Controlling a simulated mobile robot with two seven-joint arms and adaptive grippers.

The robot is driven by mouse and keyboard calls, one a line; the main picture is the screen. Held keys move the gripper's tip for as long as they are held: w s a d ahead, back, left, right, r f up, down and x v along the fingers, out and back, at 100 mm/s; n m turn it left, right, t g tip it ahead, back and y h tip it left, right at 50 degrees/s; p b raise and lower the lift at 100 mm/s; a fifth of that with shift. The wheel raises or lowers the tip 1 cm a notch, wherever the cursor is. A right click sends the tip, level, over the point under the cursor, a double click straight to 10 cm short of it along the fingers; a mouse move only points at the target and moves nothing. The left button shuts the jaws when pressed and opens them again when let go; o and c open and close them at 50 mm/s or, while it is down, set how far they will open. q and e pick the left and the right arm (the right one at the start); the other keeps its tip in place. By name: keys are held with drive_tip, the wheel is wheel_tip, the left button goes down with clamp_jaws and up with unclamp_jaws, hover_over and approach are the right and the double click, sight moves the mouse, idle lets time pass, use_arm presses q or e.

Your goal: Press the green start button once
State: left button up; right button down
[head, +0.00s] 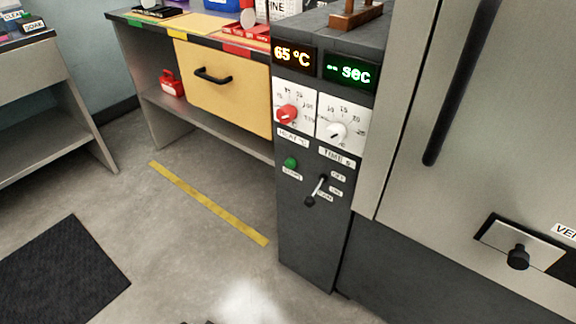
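The green start button (290,163) is a small round knob low on the left of the dark grey control column (310,230), with a small label under it. Above it are a red heat dial (288,114) and a white time dial (336,131). An orange display (292,57) reads 65 °C and a green display (349,73) reads "-- sec". A black lever switch (316,191) sits right of the button, its knob pointing down-left. Nothing touches the button. Neither of my grippers is in view.
A large steel cabinet with a long black handle (462,80) stands right of the column. A bench with a yellow drawer (222,87) stands to the left. A yellow floor strip (208,203) and black mat (62,275) lie on open floor.

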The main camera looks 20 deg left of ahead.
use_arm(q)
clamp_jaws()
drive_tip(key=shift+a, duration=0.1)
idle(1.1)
